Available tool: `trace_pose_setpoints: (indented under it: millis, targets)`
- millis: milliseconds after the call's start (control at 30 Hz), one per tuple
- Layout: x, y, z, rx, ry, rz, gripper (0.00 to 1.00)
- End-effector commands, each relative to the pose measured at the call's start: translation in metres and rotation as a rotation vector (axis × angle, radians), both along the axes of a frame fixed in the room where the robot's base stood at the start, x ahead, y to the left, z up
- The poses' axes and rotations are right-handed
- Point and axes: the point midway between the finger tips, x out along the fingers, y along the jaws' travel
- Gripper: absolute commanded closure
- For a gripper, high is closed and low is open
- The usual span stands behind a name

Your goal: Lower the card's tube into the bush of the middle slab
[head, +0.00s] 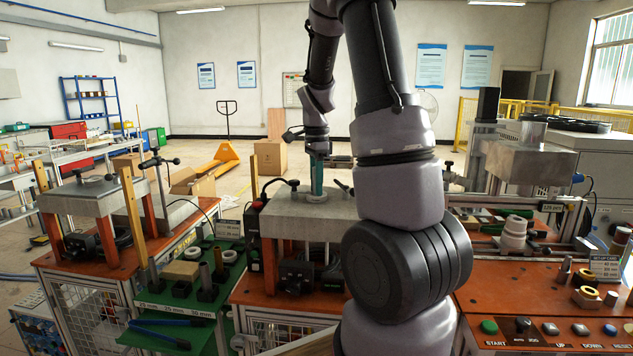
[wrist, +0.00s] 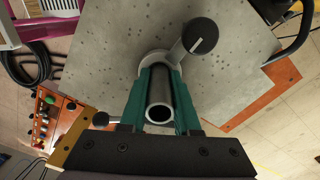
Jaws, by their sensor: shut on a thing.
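My gripper (head: 317,188) has teal fingers and points down over the middle slab (head: 284,208), a grey speckled block. In the wrist view my gripper (wrist: 156,84) is shut on a grey metal tube (wrist: 160,113), with its open upper end facing the camera. The lower part of the tube runs down towards the pale round bush (wrist: 151,60) on the slab (wrist: 110,40). The bush (head: 317,198) also shows in the head view, right under the fingers. The tube's lower end is hidden, so I cannot tell whether it is inside the bush or just above it.
A black-knobbed clamp arm (wrist: 199,36) reaches close to the bush, and another black knob (wrist: 97,106) is at lower left. A green rack (head: 180,297) with tubes and rings stands left. A card (head: 606,267) stands at right, near a control panel (head: 545,329).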

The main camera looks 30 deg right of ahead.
Motion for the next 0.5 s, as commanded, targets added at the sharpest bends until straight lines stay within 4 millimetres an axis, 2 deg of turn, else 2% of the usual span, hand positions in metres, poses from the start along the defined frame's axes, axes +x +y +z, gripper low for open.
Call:
trace_pose_setpoints:
  millis: [200, 233, 300, 500]
  targets:
    - [0.0002, -0.0001, -0.0002, 0.000, -0.001, 0.000, 1.00]
    - [0.0002, 0.0000, -0.0002, 0.000, -0.001, 0.000, 0.62]
    - [0.0001, -0.0001, -0.0002, 0.000, -0.001, 0.000, 0.35]
    - [0.0001, -0.0001, -0.0001, 0.000, -0.001, 0.000, 0.35]
